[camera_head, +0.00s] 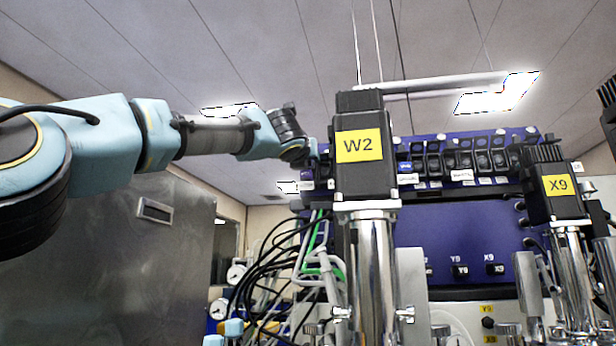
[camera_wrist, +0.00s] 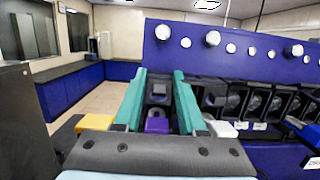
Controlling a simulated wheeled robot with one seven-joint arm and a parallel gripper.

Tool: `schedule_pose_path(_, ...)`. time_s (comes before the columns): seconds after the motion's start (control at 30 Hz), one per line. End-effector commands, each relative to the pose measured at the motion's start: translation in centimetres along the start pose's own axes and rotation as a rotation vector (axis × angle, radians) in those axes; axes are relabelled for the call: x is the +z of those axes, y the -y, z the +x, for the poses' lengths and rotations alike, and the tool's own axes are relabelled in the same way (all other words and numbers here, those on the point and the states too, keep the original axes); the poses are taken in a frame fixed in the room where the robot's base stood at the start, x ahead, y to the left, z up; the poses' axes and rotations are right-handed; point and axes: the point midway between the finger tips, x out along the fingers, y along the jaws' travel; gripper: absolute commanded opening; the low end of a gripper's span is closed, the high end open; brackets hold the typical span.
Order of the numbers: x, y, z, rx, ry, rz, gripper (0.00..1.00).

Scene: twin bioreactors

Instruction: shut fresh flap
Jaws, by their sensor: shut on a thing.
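My gripper (camera_wrist: 159,76) shows in the wrist view as two teal fingers, one on each side of a dark block-like part (camera_wrist: 158,93). I take this part to be a pump flap; its label is not readable. A purple piece (camera_wrist: 157,125) sits below it between the fingers. In the head view my arm reaches to the left end of the pump row (camera_head: 462,160). The fingertips there are mostly hidden behind the W2 motor. In the wrist view more dark pump heads (camera_wrist: 255,100) stand in a row right of the gripper. I cannot tell the flap's angle.
The black W2 motor (camera_head: 361,182) on its metal column stands close to the gripper. The X9 motor (camera_head: 557,195) is further right. Cables and tubes (camera_head: 290,255) hang below the gripper. A blue panel with white knobs (camera_wrist: 212,38) rises behind the pumps. Open floor (camera_wrist: 105,93) lies left.

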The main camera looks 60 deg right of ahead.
Motion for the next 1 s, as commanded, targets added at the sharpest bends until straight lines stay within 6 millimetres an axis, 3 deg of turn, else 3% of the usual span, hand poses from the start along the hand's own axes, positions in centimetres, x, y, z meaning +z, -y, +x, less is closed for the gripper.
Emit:
schedule_pose_path(0.03,-1.11,0.05,-0.25,0.000,0.029,-0.001,0.00)
schedule_pose_path(0.17,-1.20,0.03,-0.23,0.000,0.102,-0.001,0.00)
schedule_pose_path(0.6,-0.92,0.04,-0.13,0.001,0.277,-0.001,0.00)
schedule_pose_path(1.0,-0.59,-0.01,-0.07,0.001,0.313,-0.001,0.00)
